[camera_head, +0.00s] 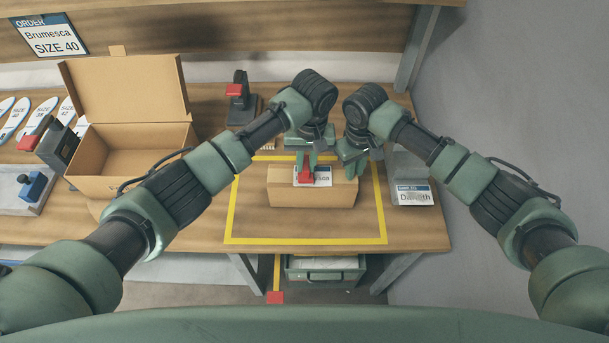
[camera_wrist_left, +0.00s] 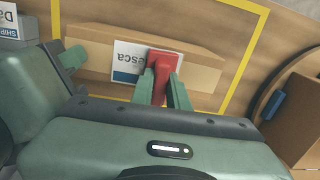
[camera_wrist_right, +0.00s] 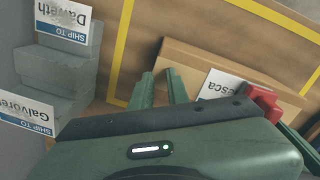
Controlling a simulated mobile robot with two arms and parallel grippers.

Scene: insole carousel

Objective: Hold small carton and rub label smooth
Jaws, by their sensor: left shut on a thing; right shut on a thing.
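The small brown carton (camera_head: 300,196) lies shut inside the yellow outline on the table. The tool also shows in the left wrist view (camera_wrist_left: 163,66). My right gripper (camera_head: 351,166) is shut on the carton near its right end, seen closely in the right wrist view (camera_wrist_right: 163,88).
A large open box (camera_head: 125,145) stands to the left, with insoles (camera_head: 14,118) beyond it. A dark stand with a red top (camera_head: 240,98) is behind the carton. A grey label holder (camera_head: 410,170) stands at right. The yellow outline's front area is clear.

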